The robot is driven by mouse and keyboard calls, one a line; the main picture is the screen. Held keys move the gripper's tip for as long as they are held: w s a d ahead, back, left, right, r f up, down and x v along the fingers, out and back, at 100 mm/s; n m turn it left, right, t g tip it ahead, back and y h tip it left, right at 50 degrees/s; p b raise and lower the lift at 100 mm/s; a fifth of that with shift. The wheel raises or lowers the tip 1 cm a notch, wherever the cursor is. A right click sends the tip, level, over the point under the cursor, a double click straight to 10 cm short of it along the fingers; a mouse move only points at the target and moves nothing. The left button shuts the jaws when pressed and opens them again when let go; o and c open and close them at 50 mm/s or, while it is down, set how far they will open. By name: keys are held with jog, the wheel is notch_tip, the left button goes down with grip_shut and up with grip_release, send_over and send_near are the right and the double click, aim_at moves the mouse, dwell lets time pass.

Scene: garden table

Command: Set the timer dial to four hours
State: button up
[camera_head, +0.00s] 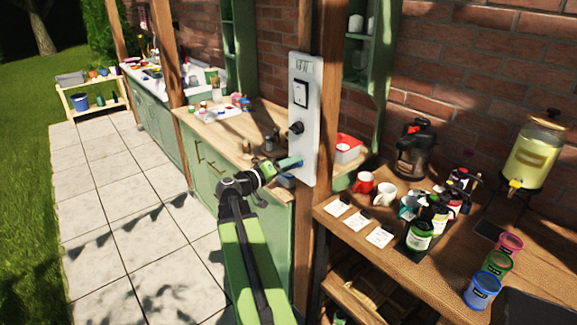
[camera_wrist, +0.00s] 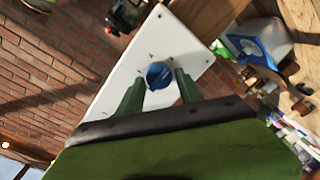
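A tall white panel (camera_head: 304,118) is fixed to a wooden post and carries a switch (camera_head: 301,93), a black knob (camera_head: 296,127) and, low down, a blue dial (camera_head: 292,161). In the wrist view the blue dial (camera_wrist: 158,74) sits on the white panel (camera_wrist: 120,80) with small dark marks around it. My gripper (camera_head: 279,165) is at the panel's lower part. In the wrist view my gripper's two green fingers (camera_wrist: 159,80) are apart, one on each side of the dial, with a slim gap. I cannot read the dial's setting.
A wooden counter (camera_head: 330,222) to the right holds a red mug (camera_head: 364,182), a white mug (camera_head: 385,194), bottles (camera_head: 420,233) and several jars. Green cabinets (camera_head: 208,172) stand behind on the left. The tiled path (camera_head: 110,200) is clear.

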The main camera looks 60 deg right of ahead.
jog(key=shift+o, duration=1.2)
jog(key=shift+a, duration=0.1)
jog(key=v, duration=1.7)
jog(key=shift+p, duration=0.45)
jog(key=shift+w, duration=0.1)
